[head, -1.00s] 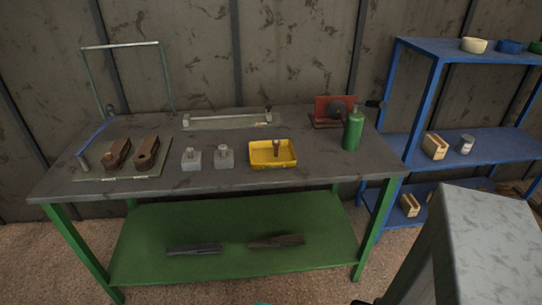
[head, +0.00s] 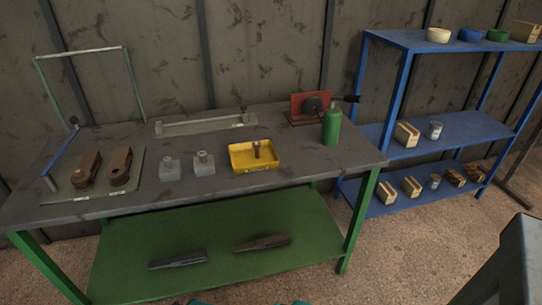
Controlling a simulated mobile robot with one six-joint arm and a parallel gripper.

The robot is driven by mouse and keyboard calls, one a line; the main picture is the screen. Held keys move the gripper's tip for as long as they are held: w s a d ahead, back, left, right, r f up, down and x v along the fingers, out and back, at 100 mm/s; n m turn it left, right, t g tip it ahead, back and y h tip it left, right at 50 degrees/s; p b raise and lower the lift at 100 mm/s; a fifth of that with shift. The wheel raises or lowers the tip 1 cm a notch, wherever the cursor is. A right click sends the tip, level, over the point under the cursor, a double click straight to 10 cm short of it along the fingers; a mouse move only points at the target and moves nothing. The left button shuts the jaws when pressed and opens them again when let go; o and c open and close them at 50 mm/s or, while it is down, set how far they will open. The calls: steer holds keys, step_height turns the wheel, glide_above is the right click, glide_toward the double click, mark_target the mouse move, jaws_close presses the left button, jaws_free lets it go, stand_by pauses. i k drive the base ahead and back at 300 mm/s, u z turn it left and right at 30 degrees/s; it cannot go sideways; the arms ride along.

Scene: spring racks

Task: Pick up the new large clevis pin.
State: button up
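Two grey blocks, a left one (head: 170,172) and a right one (head: 204,168), stand side by side on the workbench (head: 230,192). Each has a small grey piece standing up from its top, perhaps a pin; I cannot tell which is the new large clevis pin. A yellow tray (head: 272,165) to their right holds a small upright brown piece (head: 256,150), too small to identify. Two rusty brown fittings (head: 86,171) lie on a grey-green plate (head: 82,194) at the left. My gripper is not in view.
A green bottle (head: 331,127) and a red device with a black handle (head: 311,107) stand at the bench's right end. A long shallow holder (head: 205,124) lies at the back. Two dark bars (head: 178,260) lie on the green lower shelf. A blue rack (head: 400,50) stands to the right.

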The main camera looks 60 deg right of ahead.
mark_target(202, 155)
steer(key=u, duration=0.95)
steer(key=k, duration=0.1)
steer(key=z, duration=2.1)
steer(key=k, duration=0.9)
steer(key=u, duration=0.15)
steer(key=i, duration=0.65)
